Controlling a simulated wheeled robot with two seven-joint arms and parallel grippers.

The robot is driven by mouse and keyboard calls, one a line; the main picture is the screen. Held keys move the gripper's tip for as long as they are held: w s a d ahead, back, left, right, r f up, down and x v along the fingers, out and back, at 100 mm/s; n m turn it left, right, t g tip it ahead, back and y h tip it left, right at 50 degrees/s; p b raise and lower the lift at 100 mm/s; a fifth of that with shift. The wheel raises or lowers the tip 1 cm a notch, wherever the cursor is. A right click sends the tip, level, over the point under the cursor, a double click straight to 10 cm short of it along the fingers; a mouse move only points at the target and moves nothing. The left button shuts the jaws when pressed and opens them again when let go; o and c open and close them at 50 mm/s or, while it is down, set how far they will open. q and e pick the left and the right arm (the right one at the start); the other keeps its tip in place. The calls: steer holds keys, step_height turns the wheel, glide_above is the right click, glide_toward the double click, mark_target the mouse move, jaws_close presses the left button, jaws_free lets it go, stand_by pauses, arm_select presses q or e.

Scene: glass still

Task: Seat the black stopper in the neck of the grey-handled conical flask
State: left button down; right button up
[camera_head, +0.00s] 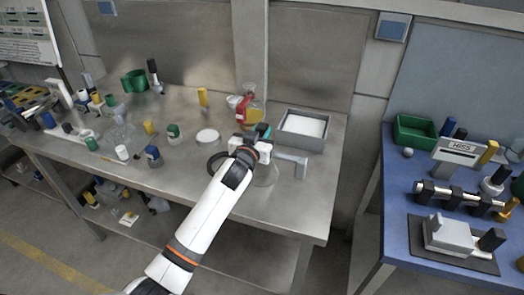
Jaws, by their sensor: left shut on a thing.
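The conical flask (266,175) is clear glass and stands near the front edge of the steel bench. Its grey handle (298,161) sticks out to the right. My left gripper (257,141) is right over the flask, its hand covering the neck. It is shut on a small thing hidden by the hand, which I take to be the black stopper. I cannot tell whether this touches the neck. My right gripper is not in view.
A bottle of yellow liquid with a red label (251,112) stands just behind my gripper. A grey tray (303,130) is behind right, a black ring (216,163) left. Small jars and glassware crowd the bench's left. A blue table (400,222) stands right, across a gap.

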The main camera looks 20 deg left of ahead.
arm_select(q)
steer(key=shift+f+b, duration=0.6)
steer(key=shift+f, duration=0.4)
stand_by(0.4)
stand_by(0.4)
steer(key=c, duration=1.4)
jaws_free()
steer(key=shift+c, duration=0.2)
steer(key=o, duration=0.6)
steer(key=shift+s, duration=0.55)
steer(key=s, duration=0.3)
steer(key=s+b, duration=0.1)
steer(key=s, duration=0.3)
steer(key=s+r+b, duration=0.1)
steer(key=s, duration=0.3)
steer(key=shift+a, duration=0.2)
